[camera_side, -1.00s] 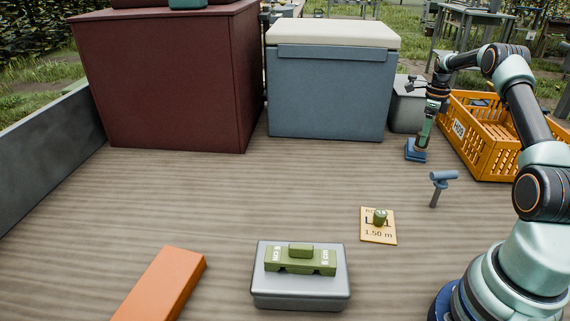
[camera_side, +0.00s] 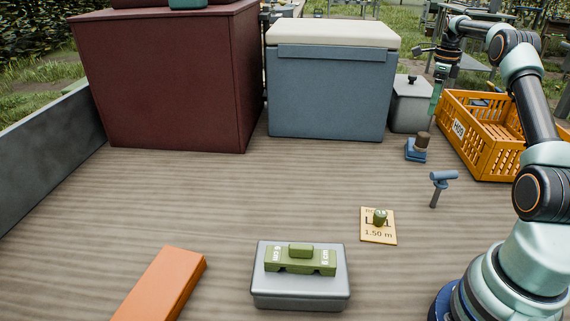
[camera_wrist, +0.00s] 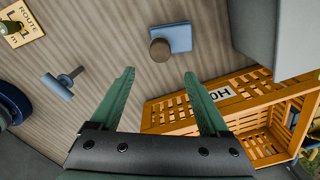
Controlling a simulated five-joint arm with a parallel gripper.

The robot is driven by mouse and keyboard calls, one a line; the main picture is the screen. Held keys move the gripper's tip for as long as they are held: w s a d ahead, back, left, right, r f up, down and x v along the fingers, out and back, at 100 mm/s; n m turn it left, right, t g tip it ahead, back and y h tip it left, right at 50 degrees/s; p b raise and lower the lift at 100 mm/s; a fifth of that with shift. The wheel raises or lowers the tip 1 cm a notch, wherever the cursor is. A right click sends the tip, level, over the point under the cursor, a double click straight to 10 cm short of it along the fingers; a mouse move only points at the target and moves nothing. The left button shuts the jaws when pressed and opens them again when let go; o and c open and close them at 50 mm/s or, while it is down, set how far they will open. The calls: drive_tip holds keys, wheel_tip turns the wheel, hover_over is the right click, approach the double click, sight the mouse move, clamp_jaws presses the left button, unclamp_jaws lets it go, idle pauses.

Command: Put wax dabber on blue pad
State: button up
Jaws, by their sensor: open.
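The wax dabber, which I take to be the brown cylinder (camera_side: 423,140), stands upright on the blue pad (camera_side: 413,155), towards its back right part in the side view. In the wrist view the brown cylinder (camera_wrist: 160,49) sits over one corner of the blue pad (camera_wrist: 178,38). My gripper (camera_side: 434,106) is raised above and behind the pad, apart from the dabber. In the wrist view my gripper (camera_wrist: 158,75) is open, with nothing between its two green fingers.
An orange crate (camera_side: 480,150) stands right of the pad; a grey lidded pot (camera_side: 410,108) is behind it. A blue-grey T-shaped tool (camera_side: 436,186) and a route card (camera_side: 378,236) with a green peg lie nearer. A blue cooler (camera_side: 328,95) stands left.

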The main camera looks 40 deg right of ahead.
drive_tip(key=w+a+r+n+t, duration=0.1)
drive_tip(key=a+r+n, duration=0.35)
drive_tip(key=a, duration=0.35)
drive_tip(key=w+a+r+n+t+h, duration=0.1)
drive_tip(key=a+r+n, duration=0.3)
drive_tip(key=a+n, duration=0.3)
drive_tip(key=w+a+r+n, duration=0.1)
drive_tip(key=a+r+n, duration=0.3)
drive_tip(key=a, duration=0.5)
drive_tip(key=s+a+f+n+t, duration=0.1)
drive_tip(key=s+a+f+n, duration=0.1)
drive_tip(key=s+a+n, duration=0.4)
drive_tip(key=s+a+f+n+t+y, duration=0.1)
drive_tip(key=s+a+f+n+t, duration=0.1)
drive_tip(key=s+a+n, duration=0.4)
drive_tip(key=a+f+n, duration=0.1)
drive_tip(key=a+n, duration=0.4)
drive_tip(key=a, duration=0.1)
drive_tip(key=shift+a+f, duration=0.15)
drive_tip(key=shift+a, duration=0.2)
